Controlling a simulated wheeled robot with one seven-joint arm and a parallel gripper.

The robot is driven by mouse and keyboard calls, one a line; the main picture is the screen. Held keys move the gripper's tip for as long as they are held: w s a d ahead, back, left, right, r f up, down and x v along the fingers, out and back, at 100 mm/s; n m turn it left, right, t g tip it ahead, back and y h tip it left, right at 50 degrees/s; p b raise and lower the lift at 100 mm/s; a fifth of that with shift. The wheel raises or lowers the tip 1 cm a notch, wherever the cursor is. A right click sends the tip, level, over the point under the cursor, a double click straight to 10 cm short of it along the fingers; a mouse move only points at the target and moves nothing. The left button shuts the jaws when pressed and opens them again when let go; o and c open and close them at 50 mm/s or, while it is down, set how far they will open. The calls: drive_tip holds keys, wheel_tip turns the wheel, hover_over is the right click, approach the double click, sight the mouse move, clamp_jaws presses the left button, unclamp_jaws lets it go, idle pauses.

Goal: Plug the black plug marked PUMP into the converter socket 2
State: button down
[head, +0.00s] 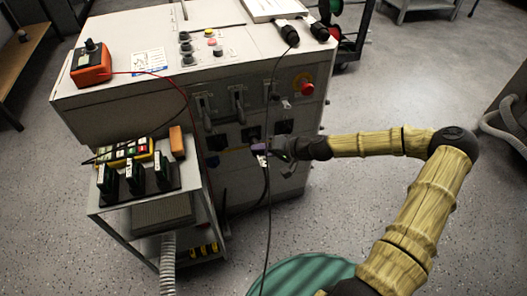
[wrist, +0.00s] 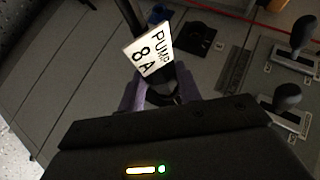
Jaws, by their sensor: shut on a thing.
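My gripper (head: 264,150) is in front of the grey converter cabinet (head: 150,112), near its row of dark sockets. In the wrist view its purple fingers (wrist: 160,94) are shut on the black plug (wrist: 181,78). A white tag (wrist: 149,53) on the plug's lead reads PUMP 8 A. In the head view the plug is mostly hidden by the gripper. A black socket (wrist: 198,38) shows on the panel beyond the tag in the wrist view. Dark sockets (head: 283,127) also show in the head view; their numbers are unreadable. I cannot tell whether the plug touches a socket.
Levers (head: 238,103) and a red button (head: 307,89) project from the cabinet front. Two black connectors (head: 288,32) lie on its top. A cart (head: 110,208) with devices stands at the left. A dark cable (head: 268,215) hangs past my gripper.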

drive_tip(key=shift+w+a, duration=0.25)
drive_tip(key=shift+w, duration=0.6)
drive_tip(key=c, duration=0.9)
unclamp_jaws()
drive_tip(key=shift+d, duration=0.1)
drive_tip(key=p+v, duration=0.4)
drive_tip(key=v, duration=1.3)
drive_tip(key=shift+p, duration=0.3)
drive_tip(key=shift+d, duration=0.1)
drive_tip(key=shift+c, duration=0.5)
